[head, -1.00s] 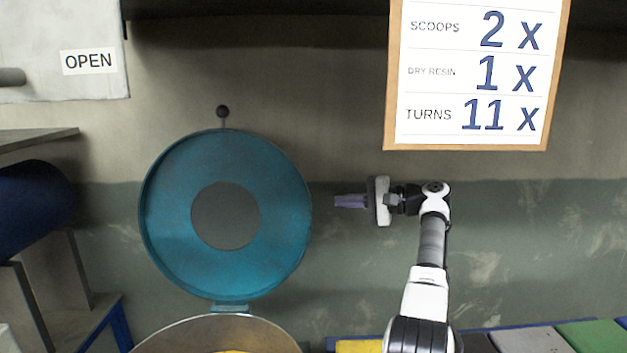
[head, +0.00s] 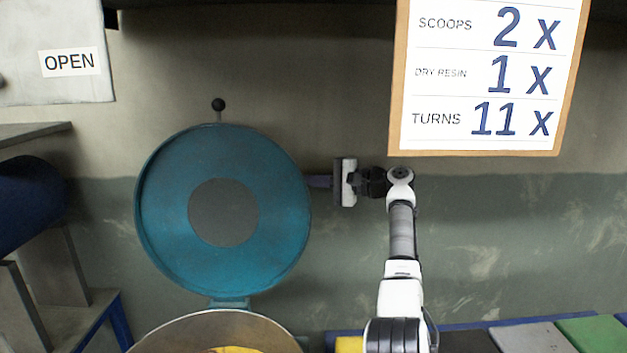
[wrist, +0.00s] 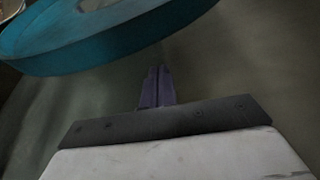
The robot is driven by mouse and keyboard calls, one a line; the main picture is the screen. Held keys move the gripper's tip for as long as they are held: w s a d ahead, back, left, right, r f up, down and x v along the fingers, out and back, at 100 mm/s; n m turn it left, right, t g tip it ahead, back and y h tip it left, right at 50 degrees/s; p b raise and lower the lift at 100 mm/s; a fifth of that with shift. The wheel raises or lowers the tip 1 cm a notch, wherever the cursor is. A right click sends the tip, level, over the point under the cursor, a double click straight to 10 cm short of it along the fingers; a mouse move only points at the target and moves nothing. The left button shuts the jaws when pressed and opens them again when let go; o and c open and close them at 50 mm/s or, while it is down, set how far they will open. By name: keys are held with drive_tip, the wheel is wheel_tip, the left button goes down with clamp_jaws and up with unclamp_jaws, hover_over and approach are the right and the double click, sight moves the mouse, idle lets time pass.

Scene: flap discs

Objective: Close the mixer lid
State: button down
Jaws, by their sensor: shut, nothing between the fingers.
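The teal round mixer lid (head: 165,210) with a grey centre stands open and upright, hinged at its bottom to the mixer bowl (head: 165,335). A black ball knob (head: 218,104) sticks up from the lid's top edge. My gripper (head: 318,181) is at the lid's right edge, with its purple fingers pointing left and their tips partly hidden by the rim. In the wrist view the fingers (wrist: 156,88) are together and empty. The lid's rim (wrist: 110,50) crosses the upper left there, just beyond the fingertips. I cannot tell whether they touch it.
A board (head: 398,110) with scoop, resin and turn counts hangs at the upper right. A panel marked OPEN (head: 70,62) is at the upper left. Coloured bins (head: 590,330) line the lower right. The wall area right of my arm is clear.

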drive_tip(key=shift+s+r+p, duration=0.15)
drive_tip(key=shift+s+p, duration=0.05)
drive_tip(key=shift+s, duration=0.55)
drive_tip(key=shift+s+r+p, duration=0.1)
drive_tip(key=shift+s+p, duration=0.05)
drive_tip(key=shift+s, duration=0.55)
drive_tip(key=shift+a, duration=0.1)
